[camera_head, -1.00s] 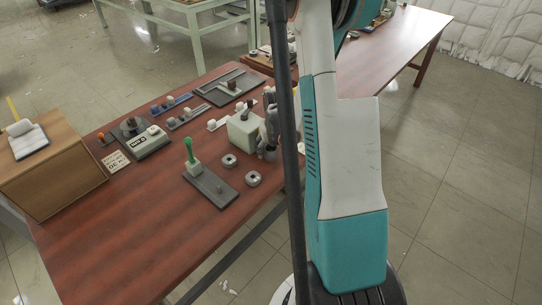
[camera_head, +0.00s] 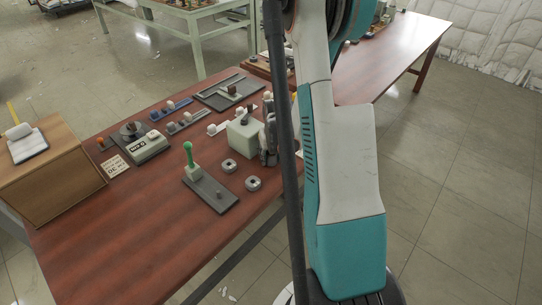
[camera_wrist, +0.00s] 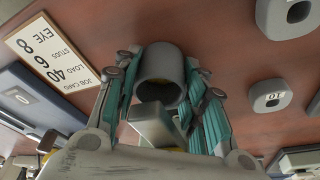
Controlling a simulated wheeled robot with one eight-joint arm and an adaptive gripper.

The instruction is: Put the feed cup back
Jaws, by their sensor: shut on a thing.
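In the wrist view a grey hollow cup (camera_wrist: 162,72), which I take to be the feed cup, sits between the teal-padded fingers of my gripper (camera_wrist: 160,88). The fingers are shut on its sides, and its open, dark mouth faces the camera. Red-brown tabletop lies behind it; I cannot tell its height above the table. In the head view my gripper (camera_head: 268,145) is beside the right side of a pale green box (camera_head: 243,136), partly behind my own column. The cup cannot be made out clearly there.
A job card (camera_wrist: 50,57) lies near the gripper, and a holed grey block marked 10 (camera_wrist: 271,98) lies to the right. In the head view, a dark plate with a green-handled lever (camera_head: 189,154) and two grey holed blocks (camera_head: 253,183) stand in front. The table's front left is clear.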

